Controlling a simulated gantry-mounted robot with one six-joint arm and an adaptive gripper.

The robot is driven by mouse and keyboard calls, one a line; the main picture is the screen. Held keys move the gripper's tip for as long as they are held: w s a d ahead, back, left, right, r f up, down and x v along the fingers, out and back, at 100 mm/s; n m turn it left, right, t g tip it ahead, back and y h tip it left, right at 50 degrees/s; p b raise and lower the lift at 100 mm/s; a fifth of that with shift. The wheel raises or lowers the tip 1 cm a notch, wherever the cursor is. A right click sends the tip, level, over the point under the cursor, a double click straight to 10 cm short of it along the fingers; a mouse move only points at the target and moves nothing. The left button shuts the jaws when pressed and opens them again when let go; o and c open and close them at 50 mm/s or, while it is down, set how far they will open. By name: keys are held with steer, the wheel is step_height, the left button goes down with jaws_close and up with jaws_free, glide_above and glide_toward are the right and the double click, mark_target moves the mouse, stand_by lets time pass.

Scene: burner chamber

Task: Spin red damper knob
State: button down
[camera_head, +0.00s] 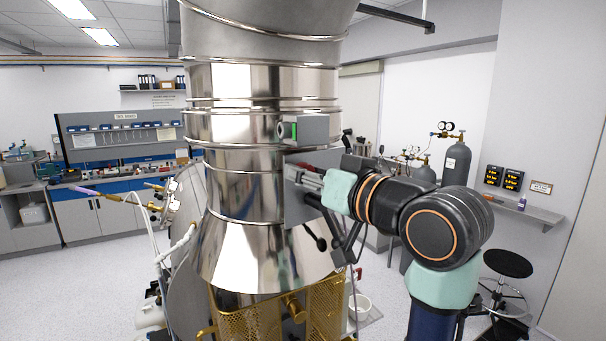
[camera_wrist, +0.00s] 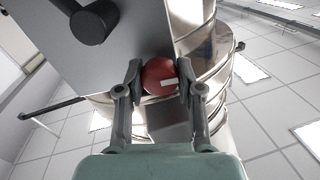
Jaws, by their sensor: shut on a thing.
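The red damper knob (camera_wrist: 160,76) is a round red knob with a white mark on its face, seen in the wrist view by the edge of a grey plate (camera_wrist: 110,40). My gripper (camera_wrist: 160,84) is shut on it, with one finger on each side of the knob. In the head view my gripper (camera_head: 312,180) reaches in from the right to the side of the shiny metal chamber (camera_head: 245,160).
A black round-ended handle (camera_wrist: 92,25) stands out from the grey plate close to my gripper. A grey box with a green face (camera_head: 304,130) is on the chamber above it. A perforated brass guard (camera_head: 245,318) is below. Gas cylinders (camera_head: 456,160) and a stool (camera_head: 508,264) stand at right.

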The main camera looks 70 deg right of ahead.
steer(key=n, duration=0.4)
steer(key=shift+n, duration=0.3)
steer(key=shift+f+n+b, duration=0.1)
steer(key=shift+n+b, duration=0.3)
steer(key=shift+n, duration=0.8)
steer(key=n, duration=0.5)
steer(key=shift+n+b, duration=0.3)
steer(key=shift+n, duration=0.8)
steer(key=n+b, duration=0.1)
steer(key=n, duration=0.5)
steer(key=shift+n, duration=0.3)
